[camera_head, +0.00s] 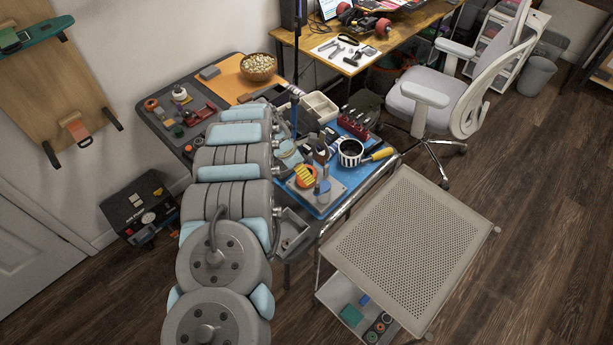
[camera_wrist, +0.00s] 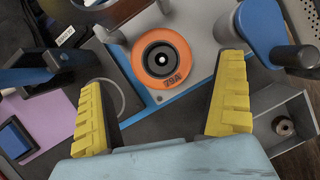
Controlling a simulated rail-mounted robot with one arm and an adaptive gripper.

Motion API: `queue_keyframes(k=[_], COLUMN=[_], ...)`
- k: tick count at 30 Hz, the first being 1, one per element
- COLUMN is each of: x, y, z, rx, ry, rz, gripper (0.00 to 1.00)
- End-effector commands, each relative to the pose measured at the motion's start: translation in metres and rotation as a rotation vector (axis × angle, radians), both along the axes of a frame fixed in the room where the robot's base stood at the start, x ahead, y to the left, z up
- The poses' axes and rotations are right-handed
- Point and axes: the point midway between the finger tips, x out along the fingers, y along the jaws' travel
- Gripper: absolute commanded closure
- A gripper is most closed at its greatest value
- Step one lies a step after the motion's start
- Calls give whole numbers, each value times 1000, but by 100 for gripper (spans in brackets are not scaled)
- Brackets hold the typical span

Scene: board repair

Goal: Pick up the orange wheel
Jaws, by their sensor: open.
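The orange wheel (camera_wrist: 174,74) has a dark hub with a pale centre and lies flat on a grey plate (camera_wrist: 200,30) in the wrist view. It sits between and beyond my fingertips, slightly left of the picture's middle. My gripper (camera_wrist: 163,108) is open, with yellow ribbed fingers on both sides and nothing between them. In the head view, the orange wheel (camera_head: 312,181) shows partly behind a yellow finger of my gripper (camera_head: 303,173). How high the fingers are above the plate is hard to tell.
A blue-topped cylindrical part (camera_wrist: 262,25) stands close to the right finger. A dark clamp-like part (camera_wrist: 45,70) is near the left finger. A grey bin (camera_wrist: 285,125) holds a small ring. In the head view, a striped cup (camera_head: 350,153) and yellow-handled tool (camera_head: 379,155) are nearby.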

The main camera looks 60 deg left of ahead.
Motion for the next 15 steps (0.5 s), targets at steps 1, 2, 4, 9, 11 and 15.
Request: queue_keyframes(k=[1,2,4,9,11,15], x=[0,0,2,7,8,13], y=[0,0,1,-1,-1,-1], z=[-3,-4,-8,-20,-24,-32], rx=[0,0,1,0,1,3], ry=[1,1,1,1,1,0], rz=[0,0,2,0,1,-1], gripper=[0,0,0,0,0,0])
